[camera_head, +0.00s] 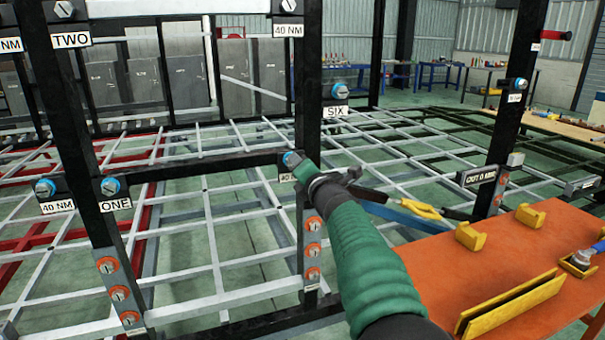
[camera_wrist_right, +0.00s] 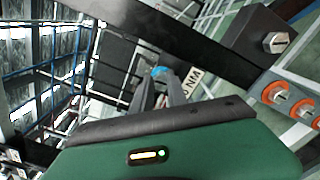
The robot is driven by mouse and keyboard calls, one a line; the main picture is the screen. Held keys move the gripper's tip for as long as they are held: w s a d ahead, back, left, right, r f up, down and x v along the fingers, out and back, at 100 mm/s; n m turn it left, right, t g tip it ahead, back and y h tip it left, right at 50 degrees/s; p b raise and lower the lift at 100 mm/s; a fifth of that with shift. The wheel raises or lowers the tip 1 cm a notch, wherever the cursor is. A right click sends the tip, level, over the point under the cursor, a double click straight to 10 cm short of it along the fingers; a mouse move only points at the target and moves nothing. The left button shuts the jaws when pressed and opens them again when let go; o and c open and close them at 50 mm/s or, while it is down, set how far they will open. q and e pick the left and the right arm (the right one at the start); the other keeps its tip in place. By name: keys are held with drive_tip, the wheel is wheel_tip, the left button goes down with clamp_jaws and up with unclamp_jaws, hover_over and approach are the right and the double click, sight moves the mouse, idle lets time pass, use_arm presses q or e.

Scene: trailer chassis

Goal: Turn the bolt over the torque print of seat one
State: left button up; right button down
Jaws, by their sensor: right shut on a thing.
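My right gripper (camera_head: 304,170) reaches in on its green-sleeved arm to the post at the right end of the dark crossbar. It is shut on a blue-collared bolt (camera_head: 290,158) there. A partly covered torque print (camera_head: 286,177) sits just below this bolt. In the right wrist view, the fingers (camera_wrist_right: 162,92) close around the blue bolt (camera_wrist_right: 158,71), with the print (camera_wrist_right: 192,78) beside it. The ONE label (camera_head: 116,204) is at the crossbar's left end, under another blue bolt (camera_head: 110,187). The bolt's head is mostly hidden by the fingers. My left gripper is out of view.
Left of ONE, a 40 NM print (camera_head: 57,207) sits under another bolt (camera_head: 45,188). Orange-ringed bolts (camera_head: 313,250) line the post below my gripper. An orange table (camera_head: 430,262) with yellow holders stands at the right. SIX (camera_head: 335,111) is above.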

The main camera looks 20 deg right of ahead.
drive_tip(key=n+b, duration=0.1)
drive_tip(key=n, duration=0.1)
drive_tip(key=r+n+b, duration=0.1)
drive_tip(key=n+b, duration=0.1)
drive_tip(key=n, duration=0.1)
drive_tip(key=r+n+b, duration=0.1)
drive_tip(key=n+b, duration=0.1)
drive_tip(key=n, duration=0.1)
drive_tip(key=shift+s+a, duration=0.1)
drive_tip(key=shift+a, duration=0.1)
drive_tip(key=shift+n, duration=0.3)
drive_tip(key=c, duration=1.2)
unclamp_jaws()
drive_tip(key=shift+s, duration=0.1)
drive_tip(key=shift+o, duration=0.4)
drive_tip(key=shift+f, duration=0.15)
drive_tip(key=s+f+b, duration=0.1)
drive_tip(key=s+b, duration=0.4)
drive_tip(key=s, duration=1.1)
drive_tip(key=shift+s+d+f+b, duration=0.2)
drive_tip(key=shift+s+f+b, duration=0.05)
drive_tip(key=shift+s+b, duration=0.05)
